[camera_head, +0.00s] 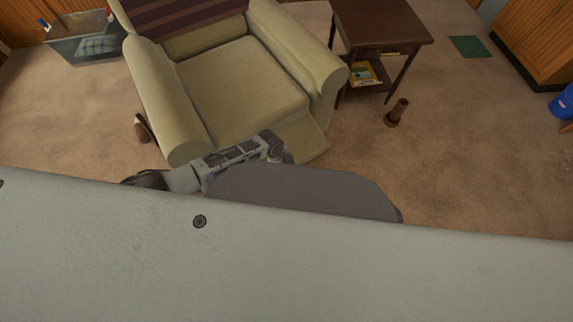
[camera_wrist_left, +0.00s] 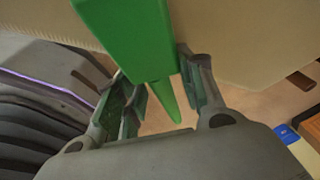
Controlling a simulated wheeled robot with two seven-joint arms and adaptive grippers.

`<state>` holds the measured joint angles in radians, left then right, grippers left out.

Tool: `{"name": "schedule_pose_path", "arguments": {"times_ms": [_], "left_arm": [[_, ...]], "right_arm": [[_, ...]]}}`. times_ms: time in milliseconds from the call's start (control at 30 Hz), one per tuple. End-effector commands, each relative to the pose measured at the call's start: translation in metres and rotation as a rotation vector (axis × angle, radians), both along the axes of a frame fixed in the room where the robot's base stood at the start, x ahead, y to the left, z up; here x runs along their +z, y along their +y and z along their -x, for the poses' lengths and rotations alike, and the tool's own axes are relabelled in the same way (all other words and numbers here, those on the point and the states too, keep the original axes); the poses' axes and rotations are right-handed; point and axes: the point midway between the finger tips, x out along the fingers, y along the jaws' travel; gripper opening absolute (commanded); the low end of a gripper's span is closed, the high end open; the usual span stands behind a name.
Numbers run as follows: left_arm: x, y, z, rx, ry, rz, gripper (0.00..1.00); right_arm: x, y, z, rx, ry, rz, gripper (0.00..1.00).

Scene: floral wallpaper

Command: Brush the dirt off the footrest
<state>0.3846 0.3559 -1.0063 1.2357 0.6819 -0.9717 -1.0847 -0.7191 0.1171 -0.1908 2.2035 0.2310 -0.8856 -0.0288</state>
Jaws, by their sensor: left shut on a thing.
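A beige armchair (camera_head: 240,90) stands ahead, with its flat footrest (camera_head: 305,140) extended at the front. My left gripper (camera_head: 280,150) is at the footrest's near left side in the head view, partly covering it. In the left wrist view my left gripper (camera_wrist_left: 165,92) is shut on a green brush (camera_wrist_left: 128,30), a plain tapered green piece passing between the fingers. Its bristles cannot be made out. A beige surface, apparently the footrest (camera_wrist_left: 240,35), lies beyond the brush. I cannot tell whether they touch, and no dirt is discernible. My right gripper is out of view.
A dark side table (camera_head: 380,25) with items on its shelf stands right of the chair. A brown vase-like object (camera_head: 397,112) is on the carpet. A glass tank (camera_head: 85,45) is at the back left, a blue container (camera_head: 563,103) at the far right.

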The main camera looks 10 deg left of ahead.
Motion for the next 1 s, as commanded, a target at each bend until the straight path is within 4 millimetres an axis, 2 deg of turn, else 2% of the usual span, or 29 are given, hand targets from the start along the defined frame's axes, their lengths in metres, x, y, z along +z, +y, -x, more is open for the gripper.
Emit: {"name": "schedule_pose_path", "arguments": {"times_ms": [500,1000], "left_arm": [[0.001,0.022,0.018,0.001,0.002,-0.001,0.20],[0.000,0.025,0.019,0.001,0.001,-0.002,0.20]], "right_arm": [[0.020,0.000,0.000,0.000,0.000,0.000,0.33],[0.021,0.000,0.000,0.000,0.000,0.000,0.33]]}}
